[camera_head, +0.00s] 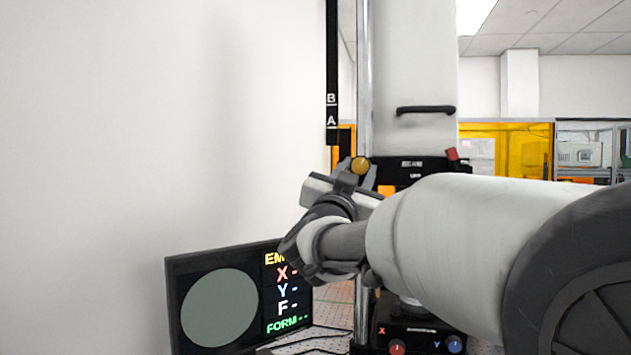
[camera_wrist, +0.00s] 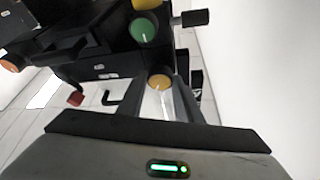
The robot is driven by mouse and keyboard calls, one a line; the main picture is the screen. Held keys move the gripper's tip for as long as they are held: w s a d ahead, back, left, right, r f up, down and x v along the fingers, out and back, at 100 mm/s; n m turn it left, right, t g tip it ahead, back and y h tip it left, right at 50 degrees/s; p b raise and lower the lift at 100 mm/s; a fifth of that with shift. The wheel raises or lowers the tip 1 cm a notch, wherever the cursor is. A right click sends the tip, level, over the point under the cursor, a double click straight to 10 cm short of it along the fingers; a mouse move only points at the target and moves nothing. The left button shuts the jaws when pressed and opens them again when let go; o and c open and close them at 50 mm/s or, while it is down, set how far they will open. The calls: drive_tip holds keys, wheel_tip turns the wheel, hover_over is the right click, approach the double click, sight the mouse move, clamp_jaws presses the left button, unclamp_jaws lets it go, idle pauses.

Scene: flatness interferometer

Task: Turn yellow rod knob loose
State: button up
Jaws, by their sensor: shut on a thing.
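The yellow rod knob (camera_head: 360,165) is on the side of the interferometer's black carriage, beside the tall upright rod (camera_head: 363,80). My gripper (camera_head: 357,173) is at it, with one finger on each side. In the wrist view the yellow knob (camera_wrist: 161,82) shows its round face, with a pale line on it, between the tips of my gripper (camera_wrist: 161,90), which is shut on it. The knob's shaft and its contact with the rod are hidden.
A green knob (camera_wrist: 143,30) and a second yellow knob (camera_wrist: 146,4) are close by. A red knob (camera_head: 452,154) is on the carriage's right, below a black handle (camera_head: 426,110). A monitor (camera_head: 238,300) stands at lower left. Red (camera_head: 397,347) and blue (camera_head: 455,343) knobs are on the base.

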drive_tip(key=m+g+h, duration=0.1)
drive_tip(key=m, duration=0.2)
drive_tip(key=m+g+h, duration=0.1)
drive_tip(key=m, duration=0.2)
drive_tip(key=m+g, duration=0.1)
drive_tip(key=m, duration=0.1)
drive_tip(key=shift+w+a+r+m+h, duration=0.1)
drive_tip(key=shift+a+r+m+h, duration=0.2)
drive_tip(key=shift+m+h, duration=0.1)
drive_tip(key=m+g+p, duration=0.1)
drive_tip(key=m+g, duration=0.1)
drive_tip(key=m, duration=0.3)
drive_tip(key=shift+r+m+p, duration=0.15)
drive_tip(key=shift+m+p, duration=0.15)
drive_tip(key=shift+p, duration=0.05)
drive_tip(key=shift+g, duration=0.3)
drive_tip(key=o, duration=1)
drive_tip(key=shift+o, duration=0.2)
drive_tip(key=shift+a, duration=0.15)
drive_tip(key=v, duration=1.7)
drive_tip(key=shift+b, duration=0.45)
